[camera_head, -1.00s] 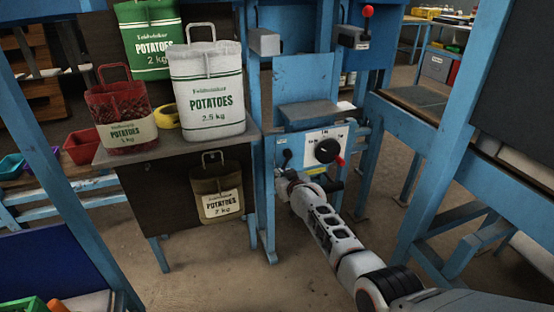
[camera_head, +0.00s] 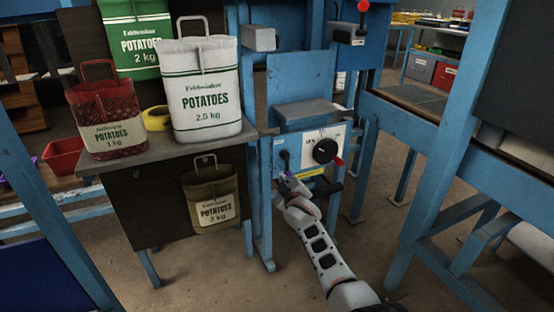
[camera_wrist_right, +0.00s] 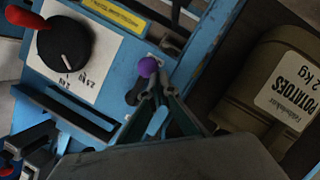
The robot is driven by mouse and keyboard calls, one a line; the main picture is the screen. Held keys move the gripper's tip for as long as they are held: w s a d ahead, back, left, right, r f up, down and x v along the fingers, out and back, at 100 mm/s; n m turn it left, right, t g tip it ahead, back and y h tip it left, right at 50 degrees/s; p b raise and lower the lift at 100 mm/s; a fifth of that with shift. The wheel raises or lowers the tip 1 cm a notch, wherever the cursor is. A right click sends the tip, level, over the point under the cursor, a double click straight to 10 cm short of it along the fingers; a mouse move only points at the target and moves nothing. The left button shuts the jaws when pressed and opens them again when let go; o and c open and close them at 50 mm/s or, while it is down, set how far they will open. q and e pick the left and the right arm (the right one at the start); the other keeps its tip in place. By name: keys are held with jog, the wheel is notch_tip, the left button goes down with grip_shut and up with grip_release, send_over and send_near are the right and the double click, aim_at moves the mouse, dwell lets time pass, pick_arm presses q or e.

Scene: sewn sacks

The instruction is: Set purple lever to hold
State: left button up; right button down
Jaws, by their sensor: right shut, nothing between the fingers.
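The purple ball knob of the lever (camera_wrist_right: 147,67) shows in the right wrist view, on the blue machine's front beside the white dial plate. My right gripper (camera_wrist_right: 150,88) is shut and empty, its fingertips right by the knob; I cannot tell whether they touch it. In the head view my right gripper (camera_head: 285,180) is at the left part of the machine's front, below a small dark fitting. The purple knob is hardly visible there, and the lever's marks cannot be read. My left gripper is not in view.
A black dial (camera_head: 325,151) with a red-tipped handle sits right of the lever. A red-ball lever (camera_head: 362,8) stands higher up. Potato sacks stand on the table (camera_head: 150,152) at left, and a brown sack (camera_head: 210,195) hangs below it. Blue posts flank the machine.

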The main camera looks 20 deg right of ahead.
jog(key=shift+d, duration=0.15)
dwell(0.6)
jog(key=shift+s, duration=0.15)
jog(key=v, duration=1.1)
jog(key=shift+s, duration=0.3)
